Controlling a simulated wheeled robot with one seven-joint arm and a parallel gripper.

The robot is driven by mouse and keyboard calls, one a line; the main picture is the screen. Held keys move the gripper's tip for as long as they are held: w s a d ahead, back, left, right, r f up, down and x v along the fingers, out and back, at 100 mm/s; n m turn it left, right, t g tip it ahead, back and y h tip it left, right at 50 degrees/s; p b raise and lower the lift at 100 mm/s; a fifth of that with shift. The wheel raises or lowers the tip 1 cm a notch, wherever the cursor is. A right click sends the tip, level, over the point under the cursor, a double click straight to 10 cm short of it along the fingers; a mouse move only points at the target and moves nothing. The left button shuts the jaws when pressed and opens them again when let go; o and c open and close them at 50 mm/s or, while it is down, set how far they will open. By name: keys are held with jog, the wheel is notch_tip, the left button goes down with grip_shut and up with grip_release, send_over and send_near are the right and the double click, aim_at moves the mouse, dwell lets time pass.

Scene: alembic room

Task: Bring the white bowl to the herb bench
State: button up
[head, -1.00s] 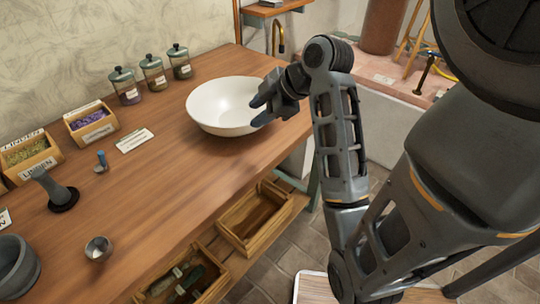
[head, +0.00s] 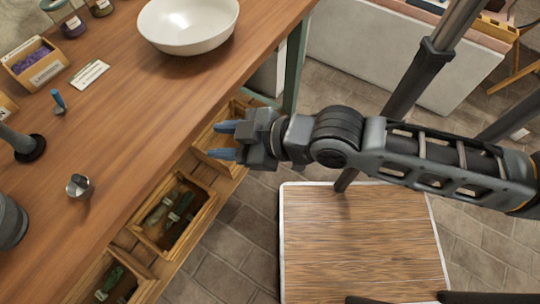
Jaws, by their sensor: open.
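The white bowl (head: 188,27) stands upright on the wooden bench (head: 130,110), near its right edge at the top of the head view. It looks empty. My gripper (head: 222,141) is open and empty, its two blue-grey fingers pointing left. It is below and to the right of the bowl in the picture, by the bench's front edge, and apart from the bowl. No sign in view names this bench as the herb bench.
A box of purple herbs (head: 38,61), jars (head: 65,15) and a small metal cup (head: 79,186) stand on the bench. Wooden crates (head: 172,211) sit on a shelf below. A white-edged wooden top (head: 360,240) is at lower right, beside tiled floor (head: 232,245).

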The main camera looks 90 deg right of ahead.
jog(key=s+a+r+t+y, duration=0.2)
jog(key=s+a+r+y, duration=0.1)
jog(key=s+a+r, duration=0.3)
jog(key=shift+s+a+r+t, duration=0.15)
jog(key=shift+s+a+t, duration=0.4)
jog(key=shift+s, duration=0.55)
